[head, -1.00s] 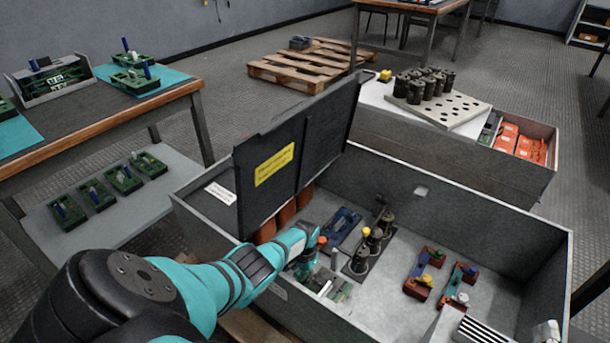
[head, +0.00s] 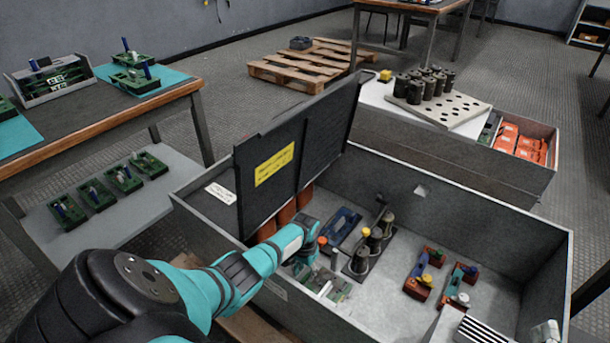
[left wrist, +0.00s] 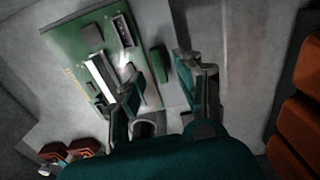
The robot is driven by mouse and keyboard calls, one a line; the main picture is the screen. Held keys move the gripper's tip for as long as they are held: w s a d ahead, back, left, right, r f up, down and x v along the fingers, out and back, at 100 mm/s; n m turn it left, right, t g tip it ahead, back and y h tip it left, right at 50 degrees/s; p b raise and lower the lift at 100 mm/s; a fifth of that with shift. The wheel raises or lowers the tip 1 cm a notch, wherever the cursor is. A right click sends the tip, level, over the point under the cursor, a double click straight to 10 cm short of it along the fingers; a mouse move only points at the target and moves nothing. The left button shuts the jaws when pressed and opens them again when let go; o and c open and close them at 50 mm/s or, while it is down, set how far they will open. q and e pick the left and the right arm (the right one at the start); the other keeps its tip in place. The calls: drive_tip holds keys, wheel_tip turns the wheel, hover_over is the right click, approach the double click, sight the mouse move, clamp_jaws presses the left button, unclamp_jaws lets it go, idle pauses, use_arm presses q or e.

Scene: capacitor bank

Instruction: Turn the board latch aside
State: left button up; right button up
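In the left wrist view a green circuit board (left wrist: 95,60) with a pale bar and dark chips lies on the grey box floor. In the head view a green board (head: 335,288) lies near the box's front wall. A small green block (left wrist: 158,63) stands just beyond the board's right edge; I cannot tell for sure whether it is the latch. My left gripper (left wrist: 160,80) has its fingers apart, with the block seen in the gap between them. I cannot tell whether they touch it. In the head view my left wrist hides most of this gripper (head: 307,262). My right gripper is not in view.
The raised black lid (head: 315,140) with a yellow label (head: 274,165) stands close behind my left arm. Dark capacitors (head: 360,259) and a blue part (head: 342,222) are beside the gripper. The grey box (head: 480,205) has open floor toward its middle.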

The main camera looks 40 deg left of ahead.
sight(305, 278)
use_arm(q)
wheel_tip(305, 278, up, 9)
drive_tip(key=shift+r, duration=0.2)
idle(0.6)
